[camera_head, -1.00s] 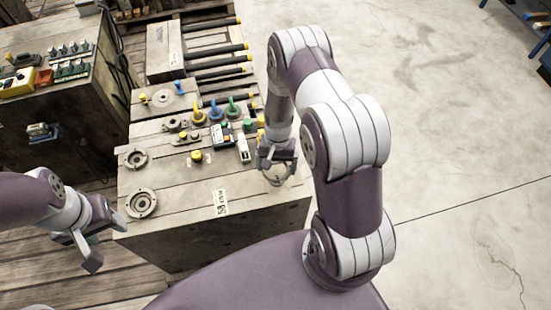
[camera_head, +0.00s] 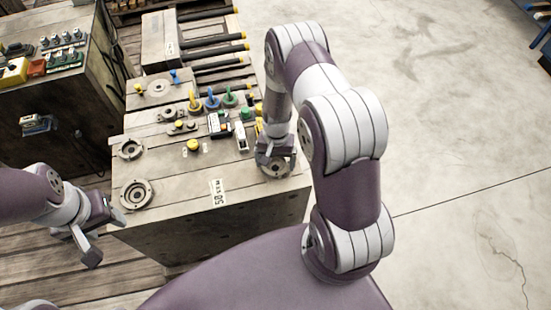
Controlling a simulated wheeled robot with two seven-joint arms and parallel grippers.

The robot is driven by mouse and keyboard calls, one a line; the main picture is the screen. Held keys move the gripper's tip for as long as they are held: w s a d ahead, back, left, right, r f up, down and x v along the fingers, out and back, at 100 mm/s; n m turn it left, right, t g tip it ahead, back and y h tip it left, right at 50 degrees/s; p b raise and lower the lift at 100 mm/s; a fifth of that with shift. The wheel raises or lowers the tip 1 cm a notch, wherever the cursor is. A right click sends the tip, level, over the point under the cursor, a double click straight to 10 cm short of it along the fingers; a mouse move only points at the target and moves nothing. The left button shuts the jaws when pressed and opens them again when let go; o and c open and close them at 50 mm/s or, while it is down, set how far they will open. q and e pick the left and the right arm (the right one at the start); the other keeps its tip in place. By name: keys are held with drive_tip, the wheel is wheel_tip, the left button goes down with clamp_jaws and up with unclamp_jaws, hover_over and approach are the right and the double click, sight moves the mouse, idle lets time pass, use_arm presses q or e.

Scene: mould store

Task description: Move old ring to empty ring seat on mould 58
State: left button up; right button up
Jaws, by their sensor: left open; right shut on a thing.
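Mould 58 (camera_head: 180,215) is a large grey block with a white label (camera_head: 218,192) on its top near the front edge. My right gripper (camera_head: 276,163) is shut on a metal ring (camera_head: 277,170) at the right end of the mould top. The gripper partly covers the ring, and I cannot tell whether the ring touches the surface below. Two round ring fittings show at the mould's left end, one at the back (camera_head: 131,149) and one at the front (camera_head: 137,194). My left gripper (camera_head: 105,238) is open and empty, left of the mould's front left corner.
Coloured eyebolts (camera_head: 212,100), a yellow knob (camera_head: 193,146) and small devices (camera_head: 219,124) stand on the mould's middle and back. Black bars with yellow ends (camera_head: 215,50) lie behind.

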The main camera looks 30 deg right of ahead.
drive_tip(key=shift+s+a, duration=0.1)
drive_tip(key=shift+s, duration=0.05)
drive_tip(key=shift+f, duration=0.25)
idle(0.8)
drive_tip(key=shift+f, duration=0.2)
drive_tip(key=shift+f+b, duration=0.2)
drive_tip(key=shift+b, duration=0.15)
idle(0.4)
drive_tip(key=o, duration=1.1)
drive_tip(key=shift+o, duration=0.2)
